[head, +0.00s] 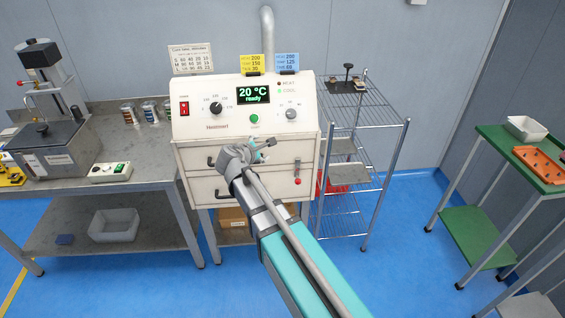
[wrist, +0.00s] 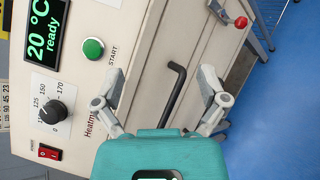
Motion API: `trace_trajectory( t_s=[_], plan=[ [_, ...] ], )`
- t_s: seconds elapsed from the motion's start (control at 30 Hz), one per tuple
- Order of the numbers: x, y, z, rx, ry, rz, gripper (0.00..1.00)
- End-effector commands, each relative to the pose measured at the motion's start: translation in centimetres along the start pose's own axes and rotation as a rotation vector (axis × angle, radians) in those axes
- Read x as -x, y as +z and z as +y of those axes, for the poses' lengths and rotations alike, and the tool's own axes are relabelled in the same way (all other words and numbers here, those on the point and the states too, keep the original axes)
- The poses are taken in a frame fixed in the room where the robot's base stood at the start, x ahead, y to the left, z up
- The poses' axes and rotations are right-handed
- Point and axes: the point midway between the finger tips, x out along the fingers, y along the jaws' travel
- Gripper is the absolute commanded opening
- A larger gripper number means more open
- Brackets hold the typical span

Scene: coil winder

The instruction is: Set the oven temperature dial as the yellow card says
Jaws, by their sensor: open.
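The oven (head: 188,128) stands on a bench, its display (head: 254,95) reading 20 °C, ready. The temperature dial (head: 215,107) is the black knob at the panel's left, marked 125, 150 and 170; its pointer is too small to read surely. It also shows at the left of the wrist view (wrist: 52,112). The yellow card (head: 251,64) stands on the oven's top, with small lines that seem to read 200, 150 and 30. My gripper (head: 266,149) is open and empty, in front of the drawers below the panel, apart from the dial. The wrist view shows its spread fingers (wrist: 161,76).
A blue card (head: 287,63) stands beside the yellow one. The panel also has a red power switch (head: 184,108), green start button (head: 254,118) and grey right dial (head: 291,114). A black drawer handle (wrist: 173,95) lies between my fingers in the wrist view. A wire rack (head: 375,122) stands right.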

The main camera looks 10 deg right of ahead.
Motion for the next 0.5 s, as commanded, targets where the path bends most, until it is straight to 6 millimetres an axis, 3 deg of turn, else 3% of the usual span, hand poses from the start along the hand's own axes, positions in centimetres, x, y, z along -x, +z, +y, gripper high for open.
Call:
trace_trajectory(
  t_s=[0.5],
  plan=[
    [-0.8, 3.4, -6.1, -0.326, -0.232, 0.02, 0.92]
  ],
)
